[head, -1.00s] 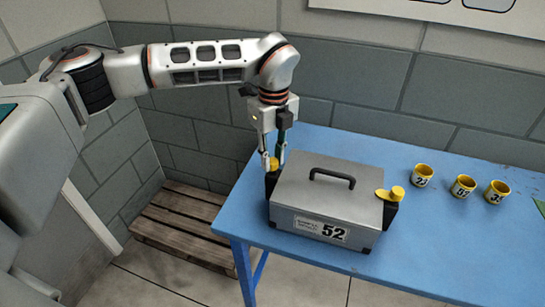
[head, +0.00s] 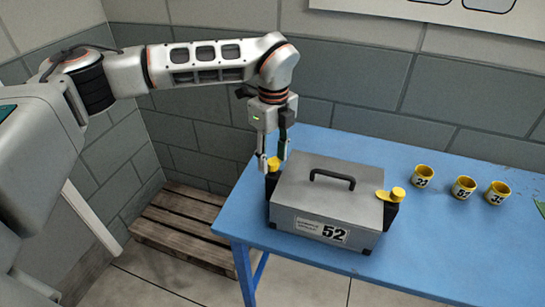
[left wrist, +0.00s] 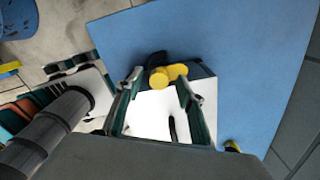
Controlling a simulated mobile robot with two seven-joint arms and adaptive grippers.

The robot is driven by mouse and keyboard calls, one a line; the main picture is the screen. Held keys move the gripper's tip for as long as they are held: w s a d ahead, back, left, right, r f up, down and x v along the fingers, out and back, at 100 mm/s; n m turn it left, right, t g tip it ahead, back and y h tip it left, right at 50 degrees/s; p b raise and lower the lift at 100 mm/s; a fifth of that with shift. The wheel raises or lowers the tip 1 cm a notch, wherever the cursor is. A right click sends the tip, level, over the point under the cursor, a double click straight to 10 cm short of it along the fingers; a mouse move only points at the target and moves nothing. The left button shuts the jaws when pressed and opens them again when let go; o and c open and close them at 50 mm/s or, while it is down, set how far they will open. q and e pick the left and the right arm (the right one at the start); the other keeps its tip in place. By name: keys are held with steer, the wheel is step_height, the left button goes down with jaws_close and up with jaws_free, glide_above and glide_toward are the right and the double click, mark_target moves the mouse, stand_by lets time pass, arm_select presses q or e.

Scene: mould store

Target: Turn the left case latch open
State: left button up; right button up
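The grey case (head: 325,200) stands on the blue table with its lid shut and its black handle (head: 331,179) on top. The left latch (head: 273,164) is a yellow lever and knob on a black block at the case's left side. My left gripper (head: 273,161) points down over it with fingers apart, one on each side, partly hiding it. In the left wrist view my left gripper (left wrist: 160,84) is open and the left latch (left wrist: 159,78) shows between and just beyond the fingertips. The right latch (head: 391,194) is also yellow, on the opposite side. My right gripper is out of view.
Three yellow numbered cups (head: 463,187) stand on the blue table (head: 420,245) right of the case. A wooden pallet (head: 185,225) lies on the floor to the left. A block wall rises behind the table.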

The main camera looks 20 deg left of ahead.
mark_target(273, 161)
arm_select(q)
step_height(273, 161, up, 12)
stand_by(0.7)
steer(key=shift+f, duration=0.1)
